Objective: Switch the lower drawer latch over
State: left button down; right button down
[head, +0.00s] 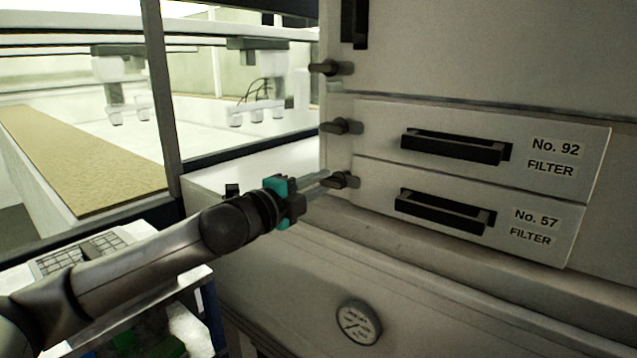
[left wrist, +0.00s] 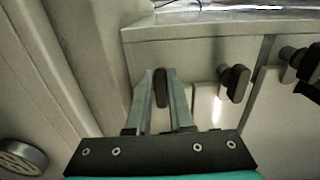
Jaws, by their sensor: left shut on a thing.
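The lower drawer latch (head: 347,180) is a small dark knob at the left edge of the lower drawer (head: 375,180), marked No. 57 FILTER. My left gripper (head: 330,181) reaches it from the left with its fingers shut on the latch. In the left wrist view the latch (left wrist: 161,88) stands between the two fingertips (left wrist: 162,80), its long side running up and down the picture. The fingers hide part of it in the head view. My right gripper is not in view.
The upper drawer (head: 375,120), No. 92, has its own latch (head: 342,126) close above. A third latch (head: 331,67) is higher up. Black handles (head: 445,210) stick out from the drawers. A glazed tunnel is at left.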

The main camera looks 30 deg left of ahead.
pick_arm(q)
jog(key=c, duration=0.8)
grip_release()
jog(key=shift+s, duration=0.15)
jog(key=shift+s+a+f+b, duration=0.15)
jog(key=shift+s+b, duration=0.15)
jog(key=shift+s, duration=0.9)
jog(key=s+p, duration=0.1)
jog(key=s, duration=1.1)
jog(key=shift+s+a+p, duration=0.3)
jog(key=shift+a+p, duration=0.1)
